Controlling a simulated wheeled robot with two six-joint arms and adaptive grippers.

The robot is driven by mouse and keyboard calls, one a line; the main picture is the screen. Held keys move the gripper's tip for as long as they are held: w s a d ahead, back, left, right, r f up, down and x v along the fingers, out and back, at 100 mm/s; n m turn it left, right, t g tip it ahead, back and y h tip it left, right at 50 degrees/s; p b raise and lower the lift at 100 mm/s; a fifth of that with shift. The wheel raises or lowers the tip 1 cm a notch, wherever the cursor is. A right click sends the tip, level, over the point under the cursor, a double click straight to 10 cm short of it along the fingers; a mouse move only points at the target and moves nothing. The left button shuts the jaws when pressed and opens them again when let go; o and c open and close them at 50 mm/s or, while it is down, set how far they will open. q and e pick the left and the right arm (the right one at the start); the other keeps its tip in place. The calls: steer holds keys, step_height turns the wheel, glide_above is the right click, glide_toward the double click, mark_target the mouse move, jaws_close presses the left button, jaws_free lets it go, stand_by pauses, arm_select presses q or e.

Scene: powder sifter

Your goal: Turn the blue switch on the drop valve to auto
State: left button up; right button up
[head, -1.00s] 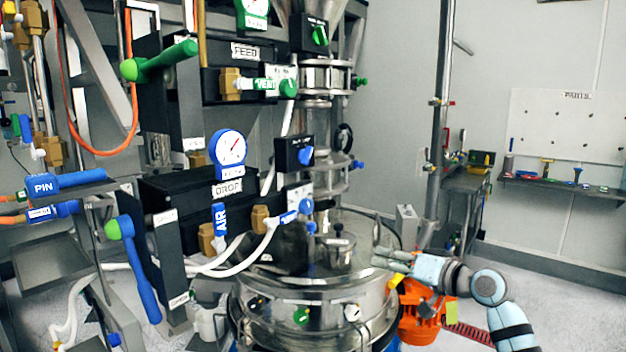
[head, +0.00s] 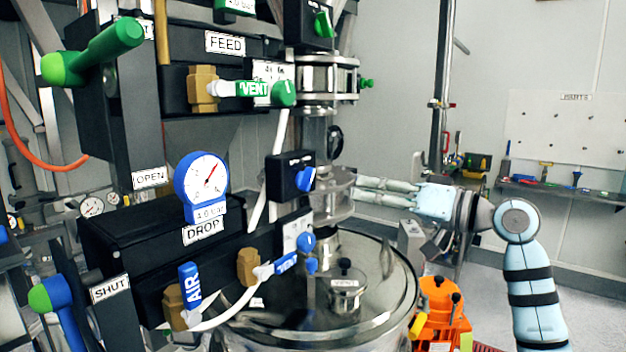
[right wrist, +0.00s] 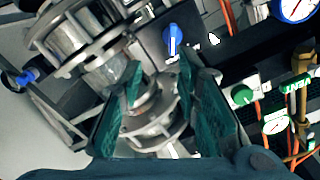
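The blue switch (head: 305,179) sits on the front of a black box (head: 285,176) beside the steel valve column, to the right of the DROP gauge (head: 202,187). In the right wrist view the blue switch (right wrist: 173,38) shows on its dark box, beyond the fingertips and above the gap between them. My right gripper (head: 355,189) is to the right of the switch at about its height in the head view, apart from it. Its teal fingers (right wrist: 160,80) are spread and hold nothing. The lettering on the switch box is too small to read. My left gripper is out of view.
The steel valve column (head: 330,195) stands between the switch and my right gripper in the head view. Below is the round sifter lid (head: 375,262). A similar green switch (head: 322,25) is higher up. Blue AIR (head: 189,288) and VENT (head: 287,263) valves sit lower left.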

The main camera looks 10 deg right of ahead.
steer(key=p, duration=0.2)
glide_toward(312, 181)
steer(key=w+a+r, duration=0.1)
steer(key=a+r, duration=0.1)
steer(key=a, duration=0.1)
steer(key=w, duration=0.1)
steer(key=w+a+f, duration=0.1)
steer(key=w, duration=0.1)
steer(key=w+a, duration=0.1)
steer(key=shift+w+a+f+p, duration=0.2)
steer(key=shift+a+p, duration=0.05)
steer(key=shift+p, duration=0.15)
steer(key=shift+w+a+f, duration=0.15)
steer(key=shift+w+f, duration=0.15)
steer(key=shift+w, duration=0.55)
steer(key=shift+s, duration=0.15)
steer(key=shift+s+r, duration=0.15)
steer(key=shift+s, duration=0.1)
steer(key=shift+c, duration=0.6)
steer(key=c, duration=0.3)
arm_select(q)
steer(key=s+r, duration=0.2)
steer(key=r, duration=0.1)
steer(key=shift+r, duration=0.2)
arm_select(e)
steer(key=shift+w, duration=0.15)
jaws_close()
